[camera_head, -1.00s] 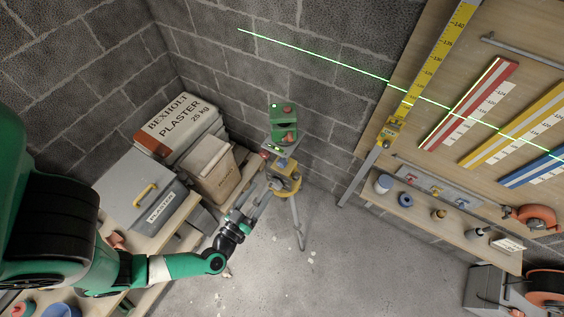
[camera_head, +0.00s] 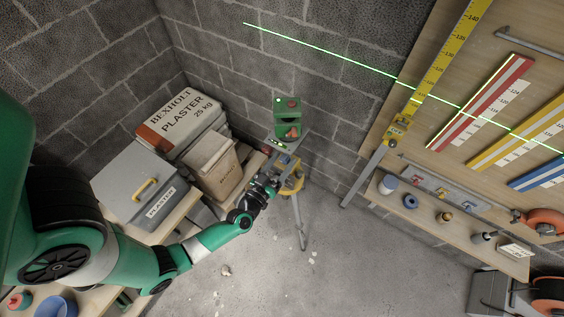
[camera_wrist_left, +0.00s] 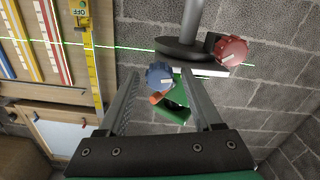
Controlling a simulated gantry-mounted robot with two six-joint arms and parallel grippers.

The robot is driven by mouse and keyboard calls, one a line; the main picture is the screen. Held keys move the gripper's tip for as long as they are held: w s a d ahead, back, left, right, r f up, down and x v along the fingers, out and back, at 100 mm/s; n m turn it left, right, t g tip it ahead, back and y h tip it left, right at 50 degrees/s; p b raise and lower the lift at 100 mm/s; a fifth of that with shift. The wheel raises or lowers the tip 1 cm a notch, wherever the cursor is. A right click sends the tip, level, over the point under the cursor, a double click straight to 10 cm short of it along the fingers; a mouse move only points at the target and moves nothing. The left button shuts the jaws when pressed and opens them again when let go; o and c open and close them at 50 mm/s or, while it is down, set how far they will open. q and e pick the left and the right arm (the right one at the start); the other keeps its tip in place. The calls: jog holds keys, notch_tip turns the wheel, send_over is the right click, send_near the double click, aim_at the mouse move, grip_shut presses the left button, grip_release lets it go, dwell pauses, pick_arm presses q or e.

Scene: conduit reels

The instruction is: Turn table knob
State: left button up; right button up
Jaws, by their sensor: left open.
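A green laser level (camera_head: 288,118) sits on the small table on top of a yellow and grey tripod (camera_head: 299,215). In the left wrist view, a blue knob (camera_wrist_left: 159,75) and a red knob (camera_wrist_left: 231,50) show by the dark round table (camera_wrist_left: 190,48). My left gripper (camera_wrist_left: 160,72) is open, and the blue knob appears between its fingertips; I cannot tell whether they touch it. The red knob is outside the fingers, to the right. In the head view my left gripper (camera_head: 269,180) is just below the tripod table and partly hides it. My right gripper is not in view.
A wooden shelf (camera_head: 455,228) with small jars is at right. A yellow measuring staff (camera_head: 430,80) leans by the board.

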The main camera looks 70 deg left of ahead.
pick_arm(q)
grip_shut()
dwell(0.5)
jog(key=n, duration=0.3)
jog(key=shift+f+n, duration=0.1)
jog(key=shift+n, duration=0.2)
jog(key=shift+n+b, duration=0.55)
jog(key=shift+n, duration=1.45)
jog(key=shift+s, duration=0.1)
grip_release()
